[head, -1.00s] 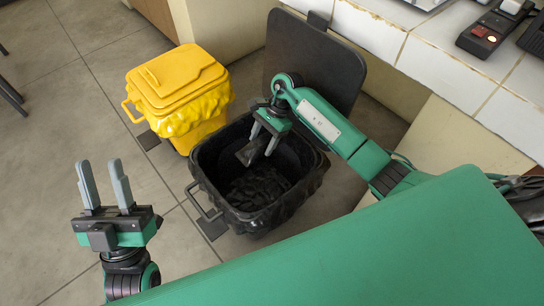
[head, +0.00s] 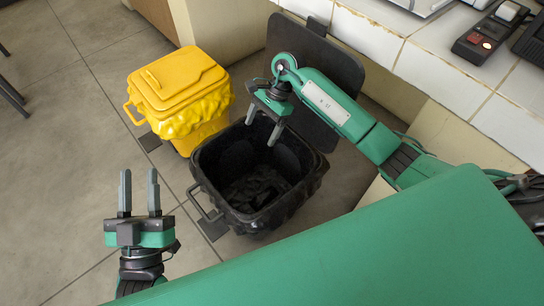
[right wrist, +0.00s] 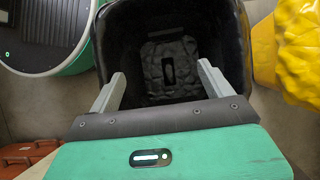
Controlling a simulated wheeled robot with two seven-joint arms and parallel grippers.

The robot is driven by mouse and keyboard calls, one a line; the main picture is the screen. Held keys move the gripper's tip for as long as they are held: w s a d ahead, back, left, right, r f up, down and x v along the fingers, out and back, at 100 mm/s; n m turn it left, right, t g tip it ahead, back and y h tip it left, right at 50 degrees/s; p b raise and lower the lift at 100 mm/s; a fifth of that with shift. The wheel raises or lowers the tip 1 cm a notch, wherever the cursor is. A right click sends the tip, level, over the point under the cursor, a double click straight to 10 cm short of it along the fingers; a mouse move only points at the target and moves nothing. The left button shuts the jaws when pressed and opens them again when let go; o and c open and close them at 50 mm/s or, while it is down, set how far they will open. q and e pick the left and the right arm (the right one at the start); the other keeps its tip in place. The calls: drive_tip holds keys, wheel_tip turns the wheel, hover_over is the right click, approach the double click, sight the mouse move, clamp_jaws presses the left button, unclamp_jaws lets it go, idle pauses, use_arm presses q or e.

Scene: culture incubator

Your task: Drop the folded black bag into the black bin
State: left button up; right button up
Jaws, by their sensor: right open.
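The black bin (head: 215,195) stands open on the floor, with a crumpled black lining inside; it also fills the upper middle of the right wrist view (right wrist: 232,60). My right gripper (head: 260,133) is open and empty above the bin's back part, fingers pointing down into it. In the right wrist view, a small dark oblong shape (right wrist: 168,70) shows on the crumpled bottom between the fingers. It may be the folded black bag, but black on black I cannot be sure. My left gripper (head: 139,188) is open and empty, fingers up, left of the bin.
A yellow lidded bin (head: 180,95) stands close behind and left of the black bin. A black upright panel (head: 330,75) rises behind it. A white tiled counter (head: 440,75) runs along the right.

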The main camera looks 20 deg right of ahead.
use_arm(q)
wheel_tip(320, 180, down, 9)
drive_tip(key=s+d+g+p, duration=0.1)
drive_tip(key=d+g, duration=0.1)
drive_tip(key=g, duration=0.3)
drive_tip(key=shift+s+d+g+p, duration=0.25)
drive_tip(key=shift+d+g+p, duration=0.05)
use_arm(e)
wheel_tip(320, 180, up, 12)
drive_tip(key=shift+a, duration=0.1)
